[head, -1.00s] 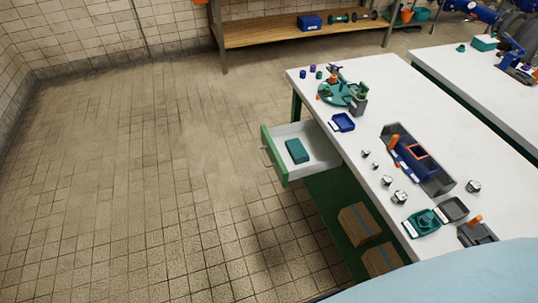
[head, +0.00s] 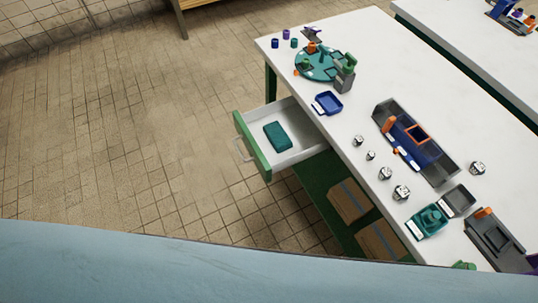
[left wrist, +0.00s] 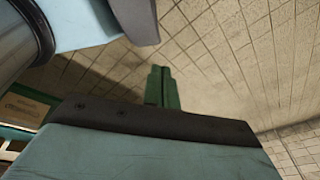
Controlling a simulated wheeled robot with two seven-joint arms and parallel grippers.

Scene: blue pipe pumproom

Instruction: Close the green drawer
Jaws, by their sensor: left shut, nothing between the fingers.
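The green drawer (head: 252,146) is pulled out from the left side of the white worktable, in the head view. Its green front with a pale handle (head: 243,150) stands well away from the table, and the white inside shows. A teal box-like item (head: 277,136) lies inside it. My left gripper (left wrist: 162,88) shows in the left wrist view as two green fingers closed together, with nothing between them. Floor tiles lie behind it. The drawer cannot be made out in that view. My right gripper is in neither view.
The white worktable (head: 375,50) carries a round teal tray (head: 318,62), a blue tray (head: 327,103), a grey bin (head: 440,165) and several small metal parts. Cardboard boxes (head: 349,201) sit on the green shelf below. The tiled floor left of the drawer is clear.

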